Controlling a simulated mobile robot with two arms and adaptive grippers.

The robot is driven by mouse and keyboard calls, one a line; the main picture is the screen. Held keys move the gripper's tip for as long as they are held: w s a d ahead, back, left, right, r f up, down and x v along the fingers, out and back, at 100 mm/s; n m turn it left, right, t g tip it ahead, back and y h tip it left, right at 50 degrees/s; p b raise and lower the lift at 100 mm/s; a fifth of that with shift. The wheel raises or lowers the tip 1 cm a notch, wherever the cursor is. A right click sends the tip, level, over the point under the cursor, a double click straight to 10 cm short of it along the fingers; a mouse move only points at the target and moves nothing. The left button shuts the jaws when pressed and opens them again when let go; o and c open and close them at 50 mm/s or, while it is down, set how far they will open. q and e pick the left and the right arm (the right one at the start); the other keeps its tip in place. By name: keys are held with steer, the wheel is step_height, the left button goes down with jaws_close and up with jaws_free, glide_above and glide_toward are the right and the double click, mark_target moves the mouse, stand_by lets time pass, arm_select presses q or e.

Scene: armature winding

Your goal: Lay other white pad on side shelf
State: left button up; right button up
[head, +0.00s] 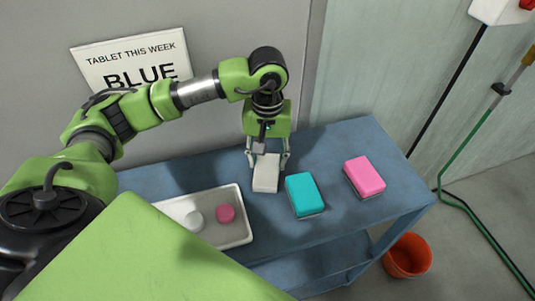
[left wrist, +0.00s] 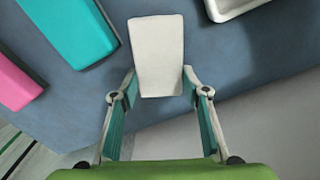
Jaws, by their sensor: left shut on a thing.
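A white pad (head: 265,174), a pale flat block, is between the fingers of my left gripper (head: 268,162) in the head view. In the left wrist view the white pad (left wrist: 157,55) stands out beyond the fingertips of the left gripper (left wrist: 160,83), which are shut on its near end. The pad is over the blue shelf top (head: 345,138), left of the teal pad; I cannot tell whether it touches the surface. My right gripper is not in view.
A teal block (head: 303,194) and a pink block (head: 364,176) lie on the shelf to the right. A white tray (head: 238,238) with a white and a pink round piece is at left. An orange bucket (head: 407,256) is on the floor. A sign reading BLUE (head: 135,65) hangs behind.

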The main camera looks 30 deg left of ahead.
arm_select(q)
steer(key=shift+f, duration=0.1)
steer(key=shift+f, duration=0.1)
steer(key=o, duration=0.9)
